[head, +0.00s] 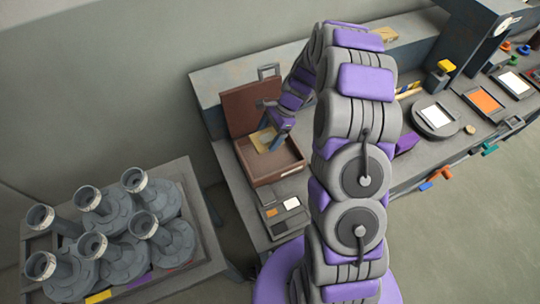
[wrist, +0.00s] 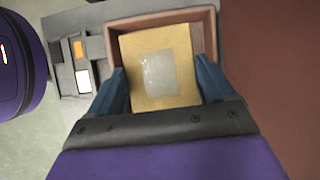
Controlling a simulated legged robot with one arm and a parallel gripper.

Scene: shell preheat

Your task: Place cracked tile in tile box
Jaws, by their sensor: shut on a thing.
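The tile (wrist: 144,98) is a yellow square with a pale whitish patch in its middle. It fills the space between the two blue fingers of my gripper (wrist: 164,92) in the wrist view. It also shows in the head view as a small yellow piece (head: 262,139). My gripper (head: 275,142) is shut on it, over the open brown box (head: 292,171). The box's lid (head: 247,107) stands up at the back. In the wrist view the box's rim (wrist: 160,19) shows beyond the tile. I cannot tell whether the tile touches the box floor.
A small tray (head: 281,213) with orange and white tiles sits beside the box's near side. A rack of grey flanged cylinders (head: 120,228) stands at the left. A round scale (head: 436,117) and tile trays (head: 484,101) lie along the bench at the right.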

